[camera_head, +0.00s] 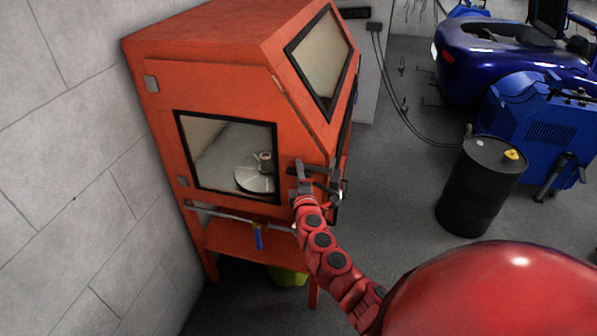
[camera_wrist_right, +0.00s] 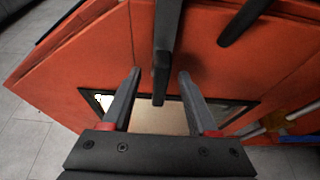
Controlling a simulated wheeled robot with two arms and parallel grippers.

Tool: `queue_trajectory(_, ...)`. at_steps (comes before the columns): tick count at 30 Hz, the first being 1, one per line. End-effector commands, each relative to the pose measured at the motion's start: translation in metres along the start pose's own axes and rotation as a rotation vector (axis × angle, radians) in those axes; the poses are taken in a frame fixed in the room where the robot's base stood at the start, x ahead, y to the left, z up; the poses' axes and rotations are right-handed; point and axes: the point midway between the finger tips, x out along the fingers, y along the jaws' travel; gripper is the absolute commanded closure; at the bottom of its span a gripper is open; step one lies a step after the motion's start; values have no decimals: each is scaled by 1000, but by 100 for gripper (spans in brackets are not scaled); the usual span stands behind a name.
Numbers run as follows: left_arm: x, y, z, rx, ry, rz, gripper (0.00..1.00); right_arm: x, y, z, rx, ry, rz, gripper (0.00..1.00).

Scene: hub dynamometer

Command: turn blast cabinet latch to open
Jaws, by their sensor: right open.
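The orange blast cabinet (camera_head: 222,62) stands against the wall at left, with a dark-framed window in its side. My right gripper (camera_head: 316,176) is at the cabinet's right front corner, beside that window. In the right wrist view, my right gripper (camera_wrist_right: 159,74) is open, with one finger on each side of a dark upright bar (camera_wrist_right: 162,45) that looks like the latch handle. I see no clear contact between the fingers and the bar. In the head view the latch is hard to tell from the gripper. My left gripper is not in view.
A second dark bar (camera_wrist_right: 243,22) sticks out near the right finger. A pipe with a blue lever (camera_head: 258,238) runs below the side window. A black drum (camera_head: 480,188), a blue machine (camera_head: 535,125) and a blue car (camera_head: 490,60) stand at right. Floor between is clear.

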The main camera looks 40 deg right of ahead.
Motion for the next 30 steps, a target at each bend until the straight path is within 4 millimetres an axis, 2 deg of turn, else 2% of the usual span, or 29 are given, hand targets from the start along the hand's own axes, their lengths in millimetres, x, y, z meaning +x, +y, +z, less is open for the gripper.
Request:
queue_trajectory(11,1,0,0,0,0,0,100,4,0,-1,-1,3,-1,40)
queue_trajectory(21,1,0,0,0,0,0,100,4,0,-1,0,2,-1,100)
queue_trajectory(30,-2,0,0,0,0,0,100,4,-2,-1,6,2,2,100)
